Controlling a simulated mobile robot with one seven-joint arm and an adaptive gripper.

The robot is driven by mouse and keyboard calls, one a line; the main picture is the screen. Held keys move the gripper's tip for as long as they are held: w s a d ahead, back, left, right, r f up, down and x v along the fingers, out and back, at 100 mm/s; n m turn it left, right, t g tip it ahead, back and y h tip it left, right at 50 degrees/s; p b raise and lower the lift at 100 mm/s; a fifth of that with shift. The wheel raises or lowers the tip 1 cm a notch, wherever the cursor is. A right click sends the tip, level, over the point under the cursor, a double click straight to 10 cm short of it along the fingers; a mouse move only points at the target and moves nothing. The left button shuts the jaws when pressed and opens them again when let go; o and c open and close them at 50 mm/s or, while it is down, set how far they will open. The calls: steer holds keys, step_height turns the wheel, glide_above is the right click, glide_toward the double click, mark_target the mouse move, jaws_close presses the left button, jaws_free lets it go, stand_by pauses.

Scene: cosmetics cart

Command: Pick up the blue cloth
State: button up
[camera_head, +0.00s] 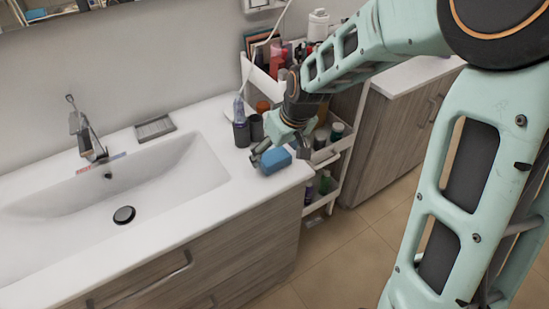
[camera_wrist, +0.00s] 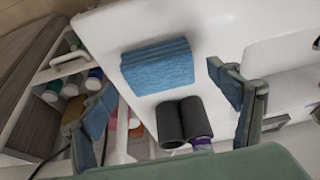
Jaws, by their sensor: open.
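The blue cloth (camera_head: 274,160) is a folded block lying on the right end of the white sink counter, near its front corner. In the wrist view the cloth (camera_wrist: 158,66) lies flat on the white surface, ahead of the fingers and between their lines. My gripper (camera_head: 276,143) is just above and behind the cloth in the head view.
Two dark cups (camera_wrist: 182,122) stand beside the cloth, one holding a purple-capped item. A white cart (camera_head: 330,150) with several bottles stands right of the counter. The sink basin (camera_head: 130,185) lies to the left. The counter around the cloth's front is clear.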

steer(key=shift+x, duration=1)
steer(key=shift+r, duration=0.1)
steer(key=c, duration=1.2)
steer(key=shift+o, duration=0.2)
steer(key=shift+r, duration=0.1)
